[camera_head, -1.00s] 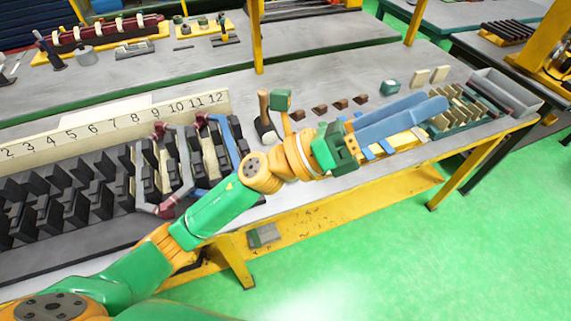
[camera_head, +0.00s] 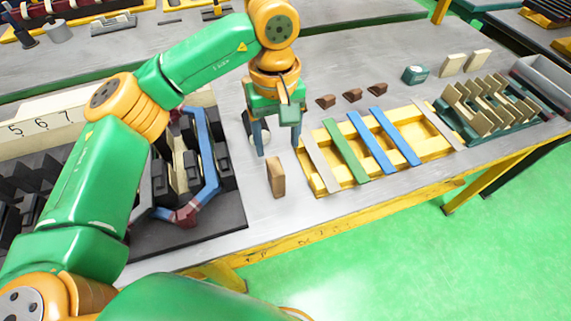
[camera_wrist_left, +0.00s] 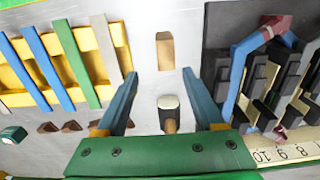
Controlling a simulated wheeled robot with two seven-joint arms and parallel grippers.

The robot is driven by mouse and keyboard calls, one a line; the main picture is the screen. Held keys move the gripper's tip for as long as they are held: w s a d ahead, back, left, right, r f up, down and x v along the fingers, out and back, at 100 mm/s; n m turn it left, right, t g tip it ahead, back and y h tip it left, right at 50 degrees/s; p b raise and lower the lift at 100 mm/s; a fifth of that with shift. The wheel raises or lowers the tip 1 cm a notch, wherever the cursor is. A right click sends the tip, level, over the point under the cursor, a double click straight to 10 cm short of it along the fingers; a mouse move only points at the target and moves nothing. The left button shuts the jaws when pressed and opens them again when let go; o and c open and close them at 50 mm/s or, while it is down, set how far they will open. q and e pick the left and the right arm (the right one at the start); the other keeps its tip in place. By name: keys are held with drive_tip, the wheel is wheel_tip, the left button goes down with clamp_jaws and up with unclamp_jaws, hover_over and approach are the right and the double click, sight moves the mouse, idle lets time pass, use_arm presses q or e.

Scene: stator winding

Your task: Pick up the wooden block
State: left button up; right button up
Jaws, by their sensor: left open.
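The wooden block (camera_head: 276,177) stands upright on the grey table, left of the yellow frame. In the left wrist view the block (camera_wrist_left: 165,51) lies just beyond the fingertips, roughly midway between them. My left gripper (camera_head: 278,146) points down with its two blue fingers apart, behind and above the block in the head view. The left wrist view shows the gripper (camera_wrist_left: 160,74) open, with nothing held. The fingers look clear of the block. My right gripper is not in view.
A yellow frame (camera_head: 412,126) with coloured strips lies to the right. A black fixture (camera_head: 222,214) with a blue and red winding stands left. A mallet (camera_wrist_left: 169,110) lies between the fingers' line of sight. Small brown wedges (camera_head: 352,95) sit behind. The table's front edge is near the block.

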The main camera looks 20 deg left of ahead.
sight(275, 166)
use_arm(q)
drive_tip(key=shift+w+f+b, duration=0.15)
drive_tip(key=shift+f+b, duration=0.15)
drive_tip(key=shift+f, duration=0.45)
drive_tip(key=shift+s, duration=0.3)
drive_tip(key=f+p, duration=0.1)
drive_tip(key=s+f+p, duration=0.1)
drive_tip(key=f+p, duration=0.1)
drive_tip(key=shift+s+a, duration=0.15)
drive_tip(key=shift+s, duration=0.2)
drive_tip(key=f, duration=0.3)
drive_tip(key=shift+w+f, duration=0.15)
drive_tip(key=shift+w, duration=0.15)
drive_tip(key=shift+s, duration=0.1)
drive_tip(key=c, duration=0.6)
clamp_jaws()
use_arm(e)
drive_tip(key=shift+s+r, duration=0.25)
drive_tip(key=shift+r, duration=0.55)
